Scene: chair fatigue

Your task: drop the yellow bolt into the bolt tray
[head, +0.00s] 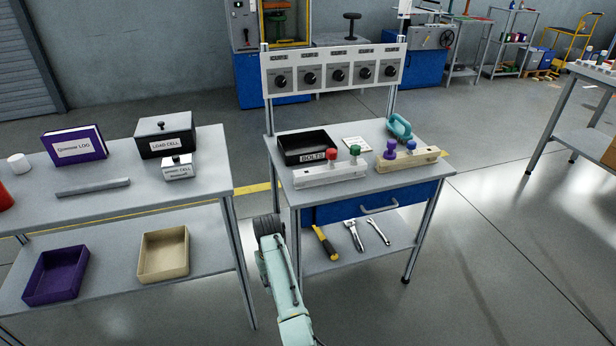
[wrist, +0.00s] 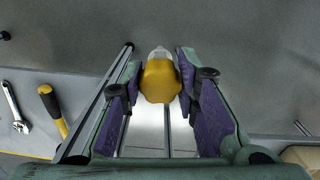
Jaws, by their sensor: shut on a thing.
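The bolt tray (head: 291,160) is a black open box labelled BOLTS, at the back left of the small workbench in the head view. My gripper (wrist: 160,76) is shut on the yellow bolt (wrist: 158,84), which sits between the purple finger pads in the wrist view. The bolt has a yellow head and a pale tip at its far end. In the head view my gripper (head: 267,228) is by the workbench's front left corner, below and left of the tray in the picture. The bolt is hidden there.
A pale block (head: 330,174) with red and green knobs stands in front of the tray. A knob panel (head: 335,72) rises behind. Tools lie on the lower shelf.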

